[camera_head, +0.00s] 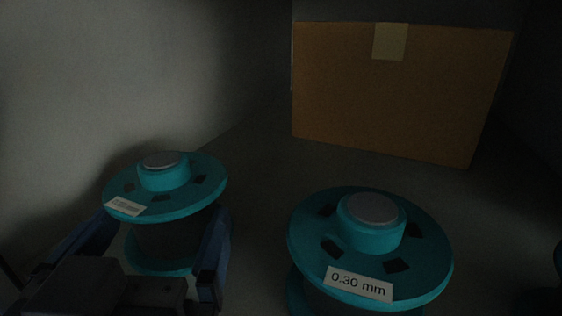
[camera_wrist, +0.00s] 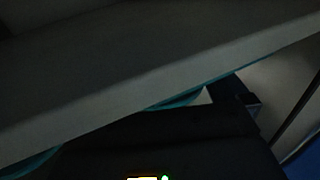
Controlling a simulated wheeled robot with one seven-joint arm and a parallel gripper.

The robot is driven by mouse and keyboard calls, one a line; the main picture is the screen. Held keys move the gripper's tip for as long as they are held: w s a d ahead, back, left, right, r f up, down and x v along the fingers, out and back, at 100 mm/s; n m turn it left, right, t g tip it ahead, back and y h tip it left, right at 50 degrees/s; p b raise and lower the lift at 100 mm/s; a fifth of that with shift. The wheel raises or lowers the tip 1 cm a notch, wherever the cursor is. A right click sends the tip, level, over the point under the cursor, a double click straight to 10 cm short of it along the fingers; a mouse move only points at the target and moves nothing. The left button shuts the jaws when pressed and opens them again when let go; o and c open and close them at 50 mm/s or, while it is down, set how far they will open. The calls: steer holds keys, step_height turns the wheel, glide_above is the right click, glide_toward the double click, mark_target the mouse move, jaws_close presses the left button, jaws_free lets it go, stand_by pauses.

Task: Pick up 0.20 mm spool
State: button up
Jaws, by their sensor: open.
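A teal spool (camera_head: 165,187) with a pale label stands upright at the left in the head view. Its label is too small and dim to read. My gripper (camera_head: 163,228) is open, with one blue finger on each side of this spool, below its top flange. I cannot tell whether either finger touches it. A second teal spool (camera_head: 370,250), labelled 0.30 mm, stands upright to the right of my gripper. The wrist view is dark, with teal edges (camera_wrist: 178,101) below a broad grey band; I cannot tell which spool they belong to.
A brown cardboard box (camera_head: 395,95) with a tape strip stands behind the spools. A pale wall (camera_head: 110,75) rises at the left. Bare dark surface lies between the spools and the box.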

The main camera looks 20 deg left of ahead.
steer(key=shift+x, duration=1)
steer(key=c, duration=1.5)
steer(key=shift+r, duration=0.1)
steer(key=shift+c, duration=0.5)
steer(key=shift+r, duration=0.1)
